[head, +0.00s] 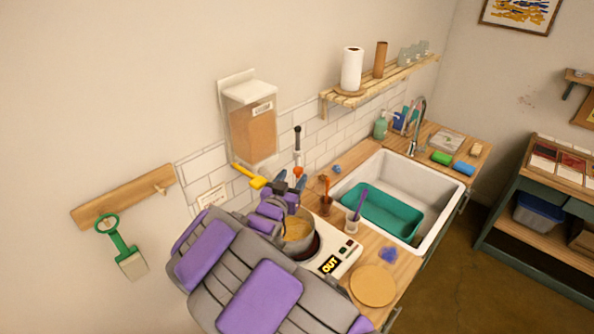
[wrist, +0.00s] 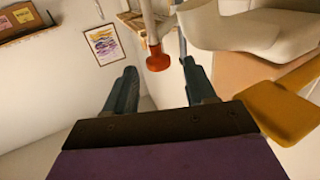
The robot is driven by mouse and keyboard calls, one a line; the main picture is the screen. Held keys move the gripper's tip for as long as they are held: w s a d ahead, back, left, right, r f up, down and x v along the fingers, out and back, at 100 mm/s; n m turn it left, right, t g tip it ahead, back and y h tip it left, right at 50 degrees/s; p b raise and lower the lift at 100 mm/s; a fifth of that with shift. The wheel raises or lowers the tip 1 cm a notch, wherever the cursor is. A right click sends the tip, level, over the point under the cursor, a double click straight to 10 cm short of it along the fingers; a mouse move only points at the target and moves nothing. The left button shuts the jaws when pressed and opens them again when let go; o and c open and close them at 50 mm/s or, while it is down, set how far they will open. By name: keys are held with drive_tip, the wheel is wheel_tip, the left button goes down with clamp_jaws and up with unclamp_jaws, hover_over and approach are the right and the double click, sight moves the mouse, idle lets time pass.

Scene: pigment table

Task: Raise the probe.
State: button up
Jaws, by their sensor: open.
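The probe (head: 298,151) stands upright by the tiled wall above the pot, with a black top, a pale shaft and an orange-red collar. In the wrist view its pale rod and orange-red collar (wrist: 157,61) show just beyond and between my fingertips. My gripper (head: 291,181) is open and empty, just below the collar in the head view, over the pot. In the wrist view its two dark fingers (wrist: 160,82) are spread apart. I cannot tell whether either finger touches the probe. The pot (head: 298,232) holds something yellowish on a white hot plate (head: 340,257) and is partly hidden by my arm.
A wall dispenser (head: 252,128) hangs to the left, with a yellow lever (head: 248,176) close to my gripper; the lever also shows in the wrist view (wrist: 284,108). A brown-red jar with a tool (head: 325,203), a cup (head: 353,222) and a sink (head: 415,182) stand to the right.

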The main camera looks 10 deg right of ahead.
sight(296, 173)
drive_tip(key=shift+x, duration=2.3)
clamp_jaws()
